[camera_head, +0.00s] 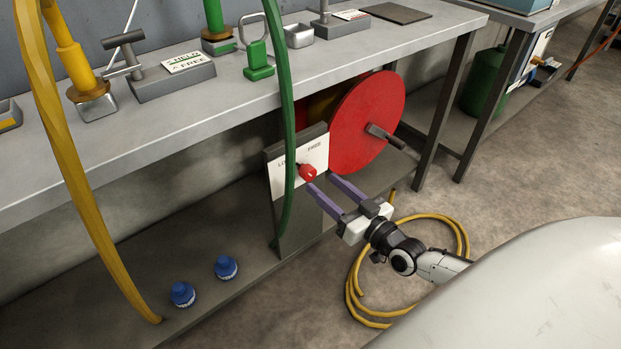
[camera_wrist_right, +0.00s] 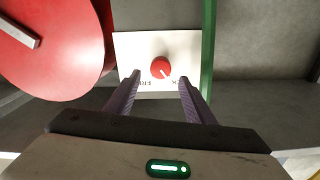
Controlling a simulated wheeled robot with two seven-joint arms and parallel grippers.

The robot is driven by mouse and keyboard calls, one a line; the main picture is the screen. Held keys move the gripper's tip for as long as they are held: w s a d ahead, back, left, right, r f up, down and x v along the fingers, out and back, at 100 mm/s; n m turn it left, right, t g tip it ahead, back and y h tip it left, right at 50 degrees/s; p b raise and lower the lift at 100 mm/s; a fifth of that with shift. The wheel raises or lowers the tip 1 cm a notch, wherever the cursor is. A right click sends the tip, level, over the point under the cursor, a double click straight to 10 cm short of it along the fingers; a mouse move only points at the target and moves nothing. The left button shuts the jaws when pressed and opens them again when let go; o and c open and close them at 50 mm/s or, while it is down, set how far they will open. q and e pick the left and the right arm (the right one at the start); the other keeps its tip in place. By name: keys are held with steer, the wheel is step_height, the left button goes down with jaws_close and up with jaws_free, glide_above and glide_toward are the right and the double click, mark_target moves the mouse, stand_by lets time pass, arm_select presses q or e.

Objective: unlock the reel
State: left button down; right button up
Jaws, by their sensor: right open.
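The reel is a large red flanged disc (camera_head: 365,120) with a grey crank handle (camera_head: 385,136), under the bench. Its red disc also fills the upper left of the right wrist view (camera_wrist_right: 55,50). Beside it a white panel (camera_head: 283,180) carries a red knob (camera_head: 307,172) and the labels "LO…", partly hidden, and "FREE". In the right wrist view a small pale mark on the knob (camera_wrist_right: 161,67) points lower right, towards the "LO…" side. My right gripper (camera_head: 320,180) is open and empty, its purple fingers pointing at the panel, the knob between their lines. My left gripper is out of view.
A green hose (camera_head: 288,110) hangs in front of the panel, close to the knob. A yellow hose (camera_head: 75,180) hangs at the left, and another yellow hose (camera_head: 352,290) lies coiled on the floor. Two blue caps (camera_head: 183,294) sit on the lower shelf. The bench edge (camera_head: 150,145) is above.

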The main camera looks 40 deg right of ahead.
mark_target(312, 175)
steer(key=w, duration=0.2)
steer(key=w+b, duration=0.1)
steer(key=w, duration=0.3)
steer(key=shift+w+a+f+b, duration=0.1)
steer(key=shift+w+a+b, duration=0.2)
steer(key=shift+b, duration=0.1)
steer(key=c, duration=1.1)
